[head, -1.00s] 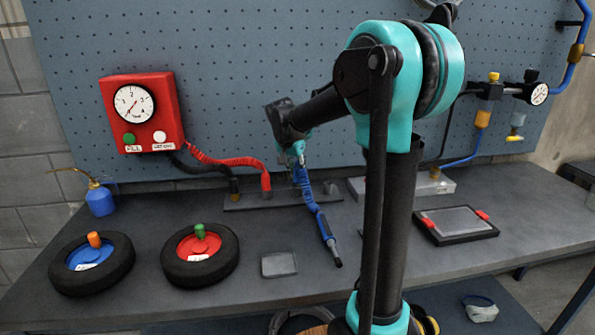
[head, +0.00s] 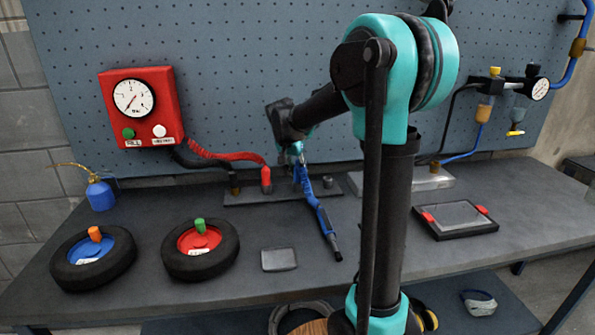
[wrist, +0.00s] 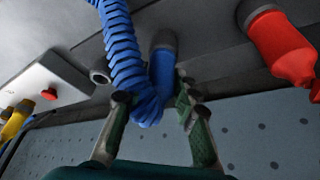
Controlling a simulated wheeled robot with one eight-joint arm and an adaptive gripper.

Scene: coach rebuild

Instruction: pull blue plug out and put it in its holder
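The blue plug (wrist: 163,66) stands in a dark collar in the wrist view, with the blue coiled hose (wrist: 122,45) bending into its near end. My gripper (wrist: 153,100) has its two fingers apart, one on each side of the plug's hose end; I see no clear grip on it. In the head view my gripper (head: 296,150) is over the rear bar, and the plug is not clearly visible. The blue hose (head: 307,187) runs down to a blue-and-black tool on the bench. I cannot tell which fitting is the holder.
A red plug (wrist: 278,45) is right of the blue one in the wrist view. A grey ring fitting (wrist: 100,76) is on the left. The rear bar (head: 240,198) is close to the pegboard. Two wheels and a grey block (head: 279,259) lie on the front bench.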

